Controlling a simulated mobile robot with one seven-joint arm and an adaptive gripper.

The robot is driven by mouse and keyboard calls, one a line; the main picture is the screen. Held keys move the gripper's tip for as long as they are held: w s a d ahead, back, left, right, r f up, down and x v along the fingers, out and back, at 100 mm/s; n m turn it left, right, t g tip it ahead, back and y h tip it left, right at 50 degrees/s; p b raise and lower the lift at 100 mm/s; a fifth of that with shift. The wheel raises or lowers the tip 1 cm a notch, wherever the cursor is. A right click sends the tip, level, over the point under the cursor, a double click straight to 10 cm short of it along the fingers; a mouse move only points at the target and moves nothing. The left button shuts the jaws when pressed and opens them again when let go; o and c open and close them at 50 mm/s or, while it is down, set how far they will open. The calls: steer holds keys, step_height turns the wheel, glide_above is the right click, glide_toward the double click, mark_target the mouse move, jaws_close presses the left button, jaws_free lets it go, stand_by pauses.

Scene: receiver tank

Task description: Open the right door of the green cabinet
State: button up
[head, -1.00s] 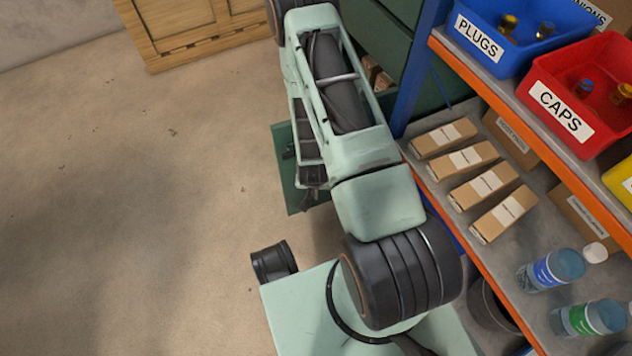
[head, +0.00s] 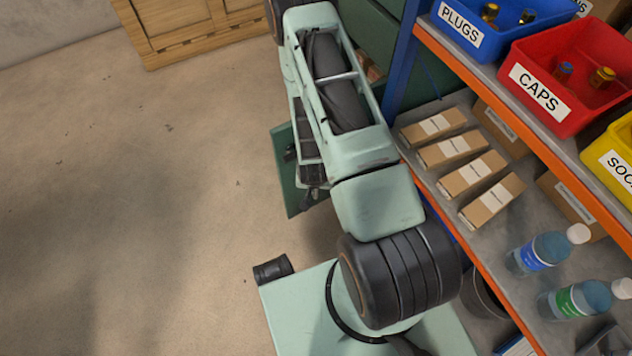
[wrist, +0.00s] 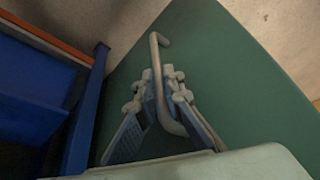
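The right door (head: 284,172) of the green cabinet (head: 366,32) stands swung out from the cabinet in the head view, partly hidden behind my arm. In the wrist view the green door (wrist: 235,95) fills the middle and right. Its grey bar handle (wrist: 156,52) runs between the two fingers of my gripper (wrist: 161,78). The fingertips are closed in around the bar, one on each side. In the head view my gripper (head: 312,194) is a small dark shape at the door, mostly hidden by my arm.
A shelf rack with a blue post (head: 402,60) and orange edges stands close on the right. It holds a red bin (head: 540,100), a blue bin (head: 470,55), small cartons (head: 455,148) and bottles (head: 545,252). A wooden cabinet (head: 185,45) stands at the back. The floor at left is clear.

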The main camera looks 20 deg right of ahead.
steer(key=o, duration=0.5)
steer(key=shift+d, duration=0.15)
steer(key=shift+r, duration=0.1)
steer(key=v, duration=1.1)
steer(key=shift+s+r, duration=0.25)
steer(key=shift+r, duration=0.1)
steer(key=shift+w, duration=0.1)
